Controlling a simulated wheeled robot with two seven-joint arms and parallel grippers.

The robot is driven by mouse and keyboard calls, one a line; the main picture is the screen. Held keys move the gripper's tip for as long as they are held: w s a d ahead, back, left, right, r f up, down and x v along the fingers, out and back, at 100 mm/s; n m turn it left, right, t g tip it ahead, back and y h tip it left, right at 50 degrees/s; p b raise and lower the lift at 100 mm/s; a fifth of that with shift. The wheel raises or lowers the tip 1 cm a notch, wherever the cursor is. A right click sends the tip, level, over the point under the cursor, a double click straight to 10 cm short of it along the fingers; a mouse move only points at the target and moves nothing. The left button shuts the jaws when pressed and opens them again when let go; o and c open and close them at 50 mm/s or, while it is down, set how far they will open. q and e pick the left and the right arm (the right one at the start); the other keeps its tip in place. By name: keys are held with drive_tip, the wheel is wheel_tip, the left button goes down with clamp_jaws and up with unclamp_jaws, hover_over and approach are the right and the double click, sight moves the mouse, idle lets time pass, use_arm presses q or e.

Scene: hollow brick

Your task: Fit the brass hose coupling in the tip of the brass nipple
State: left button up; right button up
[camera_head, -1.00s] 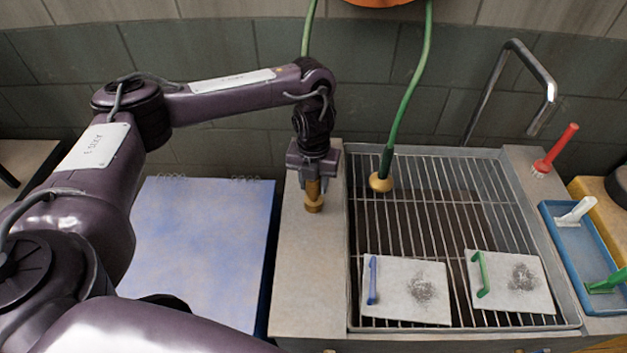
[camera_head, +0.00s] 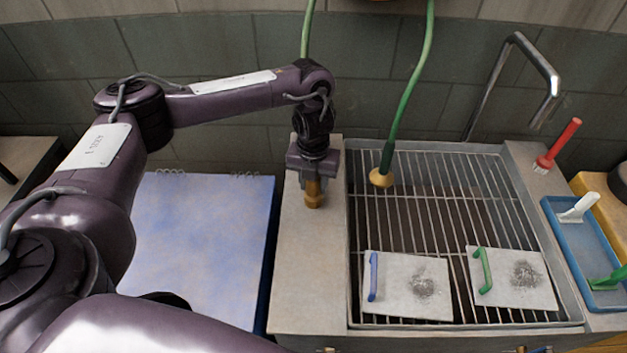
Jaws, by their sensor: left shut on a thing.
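My left gripper (camera_head: 313,182) points down over the left strip of the grey counter. It is shut on a brass piece, which I take for the brass hose coupling (camera_head: 314,188). The brass below the jaws widens to a darker lower part (camera_head: 314,202) close to the counter top. I cannot tell whether that lower part is the nipple or the same piece, or whether it touches the counter. The jaws hide the upper end of the brass. My right gripper is not in view.
A green hose (camera_head: 407,105) with a flared brass end (camera_head: 381,179) hangs over the wire rack (camera_head: 430,215) right of the gripper. Two handled plates (camera_head: 408,300) (camera_head: 512,290) lie on the rack. A bent metal pipe (camera_head: 540,70), red brush (camera_head: 558,145) and blue tray (camera_head: 585,270) are right. A blue pad (camera_head: 205,250) lies left.

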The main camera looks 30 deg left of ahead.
use_arm(q)
drive_tip(key=shift+f, duration=0.3)
drive_tip(key=o, duration=1.1)
drive_tip(key=shift+o, duration=0.2)
wheel_tip(320, 180, up, 8)
drive_tip(key=shift+f+p, duration=0.1)
drive_tip(key=shift+p, duration=0.5)
